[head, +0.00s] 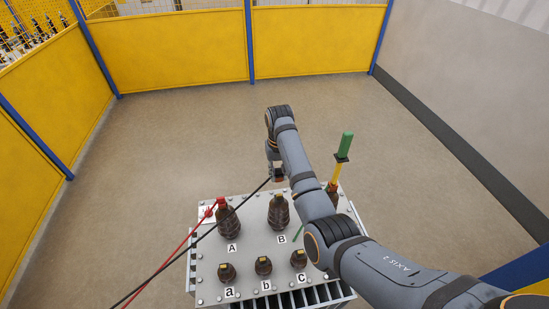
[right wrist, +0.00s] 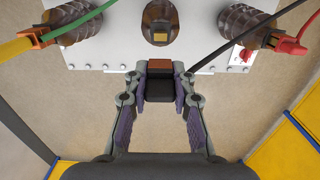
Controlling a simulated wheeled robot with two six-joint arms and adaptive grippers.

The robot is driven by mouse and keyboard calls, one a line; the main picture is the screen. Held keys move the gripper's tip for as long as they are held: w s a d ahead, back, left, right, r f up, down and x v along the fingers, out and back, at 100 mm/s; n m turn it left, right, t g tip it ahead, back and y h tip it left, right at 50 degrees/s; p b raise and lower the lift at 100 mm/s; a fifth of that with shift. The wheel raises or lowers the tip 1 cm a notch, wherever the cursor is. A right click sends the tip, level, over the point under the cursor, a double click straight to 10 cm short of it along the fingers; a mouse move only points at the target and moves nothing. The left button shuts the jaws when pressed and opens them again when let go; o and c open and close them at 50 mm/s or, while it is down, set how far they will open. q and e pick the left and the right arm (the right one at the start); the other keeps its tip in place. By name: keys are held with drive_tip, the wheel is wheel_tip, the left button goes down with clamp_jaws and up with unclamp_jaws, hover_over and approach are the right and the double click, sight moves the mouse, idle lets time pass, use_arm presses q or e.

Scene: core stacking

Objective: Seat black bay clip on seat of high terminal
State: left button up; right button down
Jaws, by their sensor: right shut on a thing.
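My right gripper (head: 277,172) is shut on the black bay clip (right wrist: 160,90); it also shows in the right wrist view (right wrist: 160,78). The clip has a brown-orange face, and a black cable (right wrist: 238,40) runs off from it. High terminal B (head: 279,213) is a brown ribbed bushing with a bare yellow seat (right wrist: 160,37) on top. In the wrist view the clip is apart from this terminal, with a gap between them. In the head view the gripper is just beyond B, and the clip is mostly hidden. My left gripper is not in view.
High terminal A (head: 228,220) carries a red clip (head: 221,202) with a red cable. Low terminals a, b (head: 263,266) and c stand in front. Floor beyond is clear.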

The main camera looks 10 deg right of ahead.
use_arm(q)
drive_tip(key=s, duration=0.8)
use_arm(e)
drive_tip(key=shift+s+f+b, duration=0.55)
drive_tip(key=shift+s+f, duration=0.25)
drive_tip(key=shift+f, duration=0.35)
drive_tip(key=shift+s+f, duration=0.15)
drive_tip(key=shift+f, duration=0.2)
drive_tip(key=shift+f+b, duration=0.5)
drive_tip(key=shift+f, duration=0.4)
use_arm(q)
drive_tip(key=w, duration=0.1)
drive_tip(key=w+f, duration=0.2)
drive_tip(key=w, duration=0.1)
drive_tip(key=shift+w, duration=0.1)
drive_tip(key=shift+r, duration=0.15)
